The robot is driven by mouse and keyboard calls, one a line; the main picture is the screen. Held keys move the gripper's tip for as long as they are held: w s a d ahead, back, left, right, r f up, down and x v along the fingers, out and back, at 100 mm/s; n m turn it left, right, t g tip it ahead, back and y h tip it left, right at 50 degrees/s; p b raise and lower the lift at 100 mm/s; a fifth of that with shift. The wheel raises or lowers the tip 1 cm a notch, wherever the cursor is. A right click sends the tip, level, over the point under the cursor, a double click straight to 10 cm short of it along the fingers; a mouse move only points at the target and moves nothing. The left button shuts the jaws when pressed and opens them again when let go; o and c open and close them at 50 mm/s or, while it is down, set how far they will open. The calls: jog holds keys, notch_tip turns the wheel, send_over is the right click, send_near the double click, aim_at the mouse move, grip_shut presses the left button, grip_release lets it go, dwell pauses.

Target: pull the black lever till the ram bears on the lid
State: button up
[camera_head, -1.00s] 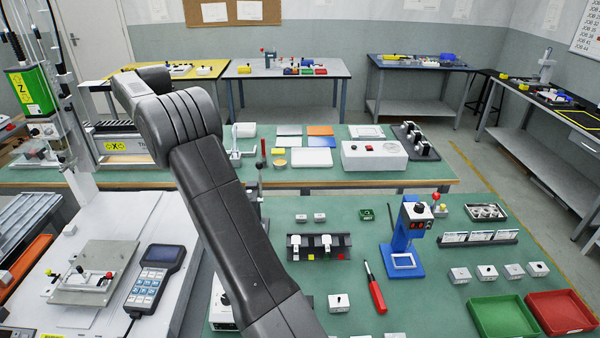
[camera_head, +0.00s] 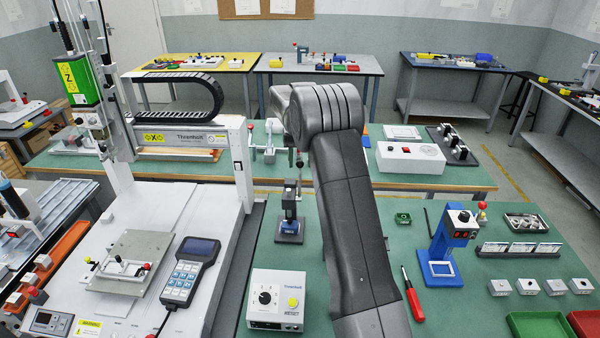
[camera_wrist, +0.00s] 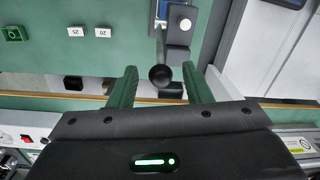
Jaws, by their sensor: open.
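A small dark press (camera_head: 290,205) stands on the green table left of my arm in the head view, on a dark base. Its black lever ends in a round black knob (camera_head: 299,163). In the wrist view the black knob (camera_wrist: 160,76) lies in the gap between the two green fingers of my gripper (camera_wrist: 159,68). The fingers are apart, with a visible gap on each side of the knob. The grey press body (camera_wrist: 178,42) with a white round top shows just beyond. My gripper is hidden in the head view. I cannot make out the ram or lid clearly.
A white control box (camera_head: 276,300) stands in front of the press. The white gantry machine (camera_head: 150,230) is to the left, with a handheld pendant (camera_head: 190,272). A blue press (camera_head: 445,250) and a red-handled screwdriver (camera_head: 412,298) are right of my arm.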

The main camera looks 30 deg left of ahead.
aim_at(300, 168)
jog(key=shift+s+a+f+p, duration=0.1)
jog(key=shift+f+p, duration=0.25)
jog(key=shift+f, duration=2.4)
grip_shut()
